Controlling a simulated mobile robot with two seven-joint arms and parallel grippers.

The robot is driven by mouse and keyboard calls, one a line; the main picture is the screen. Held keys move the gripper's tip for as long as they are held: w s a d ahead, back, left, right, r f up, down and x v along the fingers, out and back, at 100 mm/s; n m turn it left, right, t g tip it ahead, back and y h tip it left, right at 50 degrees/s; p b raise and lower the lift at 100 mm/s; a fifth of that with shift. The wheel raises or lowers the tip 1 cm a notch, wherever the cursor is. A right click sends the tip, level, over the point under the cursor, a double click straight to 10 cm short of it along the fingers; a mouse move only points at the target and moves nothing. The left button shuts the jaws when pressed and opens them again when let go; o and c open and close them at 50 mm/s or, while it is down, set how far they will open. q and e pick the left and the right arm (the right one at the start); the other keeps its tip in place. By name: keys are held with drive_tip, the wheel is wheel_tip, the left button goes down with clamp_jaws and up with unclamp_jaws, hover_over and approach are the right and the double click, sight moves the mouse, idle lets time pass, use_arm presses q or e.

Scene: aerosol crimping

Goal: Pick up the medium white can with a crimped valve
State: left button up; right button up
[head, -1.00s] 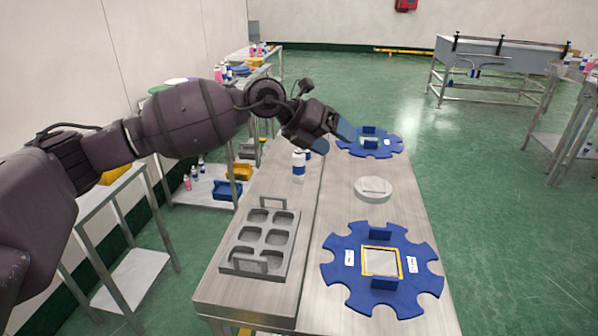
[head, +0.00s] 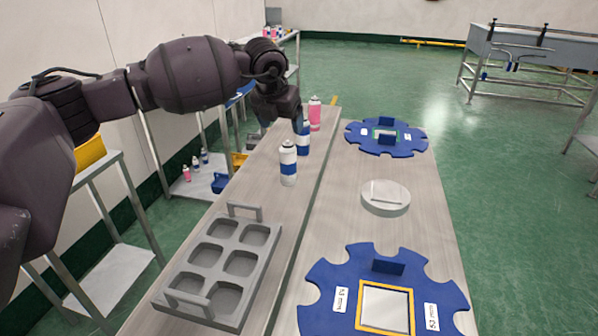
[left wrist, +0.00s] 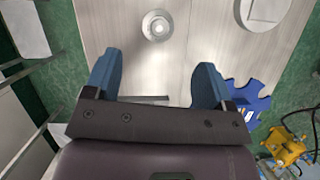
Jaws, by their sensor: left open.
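A white can with a blue band (head: 288,168) stands upright on the metal table, nearest to the tray. A second white and blue can (head: 304,140) stands just behind it, and a pink can (head: 314,114) farther back. My left gripper (head: 298,122) hangs over the table by the second can, fingers pointing down. In the left wrist view its blue fingers (left wrist: 155,78) are spread with nothing between them. One white can top (left wrist: 157,26) shows there beyond the fingertips; I cannot tell which can it is. Whether the valves are crimped is too small to tell. My right gripper is out of view.
A grey tray with six empty pockets (head: 272,262) lies at the table's near left. Blue notched discs lie near (head: 329,300) and far (head: 417,144) on the right side, with a round pale block (head: 386,199) between them.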

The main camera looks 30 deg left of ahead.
sight(287, 149)
use_arm(q)
drive_tip(key=b+x, duration=0.1)
drive_tip(key=x, duration=0.4)
drive_tip(key=shift+s+f, duration=0.1)
drive_tip(key=shift+f, duration=0.2)
drive_tip(key=shift+w+f, duration=0.2)
drive_tip(key=shift+f, duration=0.1)
drive_tip(key=x, duration=0.1)
drive_tip(key=b+x, duration=0.1)
drive_tip(key=x, duration=0.2)
drive_tip(key=shift+s+a+f+b, duration=0.15)
drive_tip(key=shift+s+f+b, duration=0.15)
drive_tip(key=shift+b, duration=0.1)
drive_tip(key=shift+w+f, duration=0.2)
drive_tip(key=shift+f, duration=0.1)
drive_tip(key=shift+w, duration=0.1)
drive_tip(key=shift+r, duration=0.2)
drive_tip(key=shift+c, duration=1)
drive_tip(key=c, duration=0.7)
drive_tip(key=shift+c, duration=1.6)
